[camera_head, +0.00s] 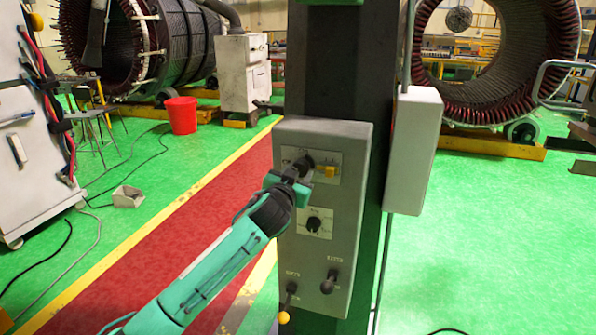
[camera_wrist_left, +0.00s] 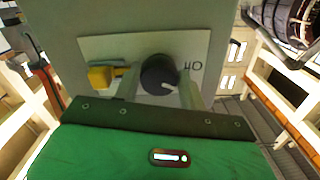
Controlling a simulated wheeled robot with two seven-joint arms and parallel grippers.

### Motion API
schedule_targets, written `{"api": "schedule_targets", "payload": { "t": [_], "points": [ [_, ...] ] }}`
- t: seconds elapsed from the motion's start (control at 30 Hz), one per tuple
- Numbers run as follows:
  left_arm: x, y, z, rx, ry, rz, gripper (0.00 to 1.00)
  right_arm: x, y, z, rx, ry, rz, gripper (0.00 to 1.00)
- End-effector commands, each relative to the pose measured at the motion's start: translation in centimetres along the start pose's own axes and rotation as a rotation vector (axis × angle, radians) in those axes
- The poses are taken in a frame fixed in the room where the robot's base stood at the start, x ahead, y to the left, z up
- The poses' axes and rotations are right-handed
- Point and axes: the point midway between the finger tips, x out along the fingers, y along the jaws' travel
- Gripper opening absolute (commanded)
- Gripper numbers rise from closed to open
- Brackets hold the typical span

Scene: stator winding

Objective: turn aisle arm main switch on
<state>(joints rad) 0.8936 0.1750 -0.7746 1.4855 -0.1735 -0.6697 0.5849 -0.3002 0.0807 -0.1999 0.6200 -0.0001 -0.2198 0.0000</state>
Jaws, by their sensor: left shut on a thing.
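The grey control box (camera_head: 350,140) is mounted on a dark column. Its upper plate carries a round black rotary switch knob (camera_wrist_left: 157,75), with a yellow piece (camera_wrist_left: 101,76) beside it. The yellow piece also shows in the head view (camera_head: 328,170). My left gripper (camera_head: 299,170) is shut on the black knob, one finger on each side in the left wrist view. A pale mark on the knob points toward the lower right there, and lettering sits right of the knob. The gripper partly covers the knob in the head view. My right gripper is not in view.
Below on the box are a second black knob (camera_head: 314,224), a black-ended lever (camera_head: 328,282) and a yellow-ended lever (camera_head: 284,316). A pale box (camera_head: 413,150) hangs on the column's right. A red bucket (camera_head: 181,115) stands behind on the open green floor.

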Motion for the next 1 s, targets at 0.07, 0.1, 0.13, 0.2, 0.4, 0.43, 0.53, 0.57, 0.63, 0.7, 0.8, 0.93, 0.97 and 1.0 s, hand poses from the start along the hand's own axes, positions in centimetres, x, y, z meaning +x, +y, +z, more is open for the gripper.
{"api": "schedule_targets", "payload": {
  "t": [0.07,0.1,0.13,0.2,0.4,0.43,0.53,0.57,0.63,0.7,0.8,0.93,0.97,1.0],
  "points": [
    [0.0,-0.1,-0.1,0.073,-0.003,0.0,0.19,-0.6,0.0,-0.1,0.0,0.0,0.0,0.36],
    [0.0,-0.1,-0.1,0.112,-0.003,0.0,0.19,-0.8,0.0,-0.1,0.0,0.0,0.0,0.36],
    [0.0,-0.1,-0.1,0.14,-0.003,0.0,0.19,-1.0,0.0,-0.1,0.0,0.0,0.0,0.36],
    [0.0,-0.1,-0.1,0.207,-0.003,0.0,0.19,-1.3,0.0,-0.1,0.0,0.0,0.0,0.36],
    [0.0,-0.2,-0.2,0.397,-0.002,0.0,0.19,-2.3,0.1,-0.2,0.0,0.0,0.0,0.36],
    [0.0,-0.3,-0.2,0.426,-0.002,0.0,0.19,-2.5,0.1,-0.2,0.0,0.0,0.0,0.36],
    [0.0,-0.3,-0.2,0.521,-0.003,0.0,0.19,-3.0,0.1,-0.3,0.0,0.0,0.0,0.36],
    [0.0,-0.3,-0.2,0.55,-0.003,0.0,0.19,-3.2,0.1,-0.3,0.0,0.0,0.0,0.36],
    [0.0,-0.4,-0.2,0.617,-0.003,0.001,0.19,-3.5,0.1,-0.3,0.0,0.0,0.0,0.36],
    [0.0,-0.4,-0.2,0.682,-0.002,0.0,0.19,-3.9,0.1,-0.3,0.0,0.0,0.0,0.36],
    [0.0,-0.4,-0.3,0.772,-0.002,0.001,0.19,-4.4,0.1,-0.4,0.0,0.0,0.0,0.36],
    [0.0,-0.4,-0.3,0.878,-0.002,0.001,0.19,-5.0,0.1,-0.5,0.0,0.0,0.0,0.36],
    [0.0,-0.4,-0.3,0.901,-0.002,0.001,0.19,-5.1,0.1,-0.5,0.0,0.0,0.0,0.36],
    [0.0,-0.4,-0.3,0.928,-0.002,0.001,0.19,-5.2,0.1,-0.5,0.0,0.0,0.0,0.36]
  ]
}}
